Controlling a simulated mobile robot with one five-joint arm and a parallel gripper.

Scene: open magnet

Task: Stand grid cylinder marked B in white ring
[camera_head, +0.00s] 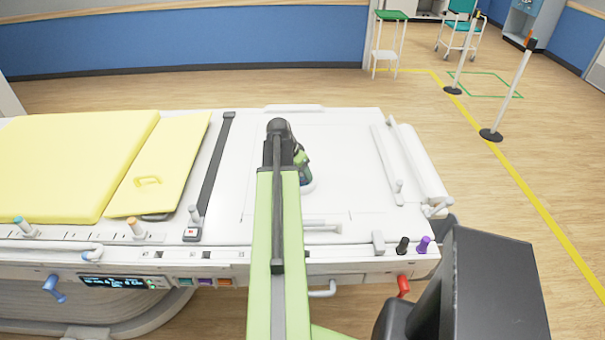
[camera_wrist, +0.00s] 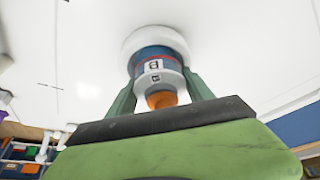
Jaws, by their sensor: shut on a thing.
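The cylinder (camera_wrist: 150,54) shows in the wrist view with a dark blue and red band, a white part with a label, and an orange end toward me. The label mark looks like a B or an 8. My gripper (camera_wrist: 160,82) is shut on it, one green finger on each side. The white ring (camera_wrist: 132,38) shows around or just behind its far end; I cannot tell if the cylinder is fully seated. In the head view my arm partly hides the gripper, the cylinder (camera_head: 306,179) and the white ring (camera_head: 309,187) on the white table.
The white table top (camera_head: 345,160) is clear around the ring. A white roll (camera_head: 420,165) and a thin bar (camera_head: 386,165) lie to the right. A dark strap (camera_head: 212,165) and yellow pads (camera_head: 70,165) are to the left. Small pegs (camera_head: 403,244) stand along the front edge.

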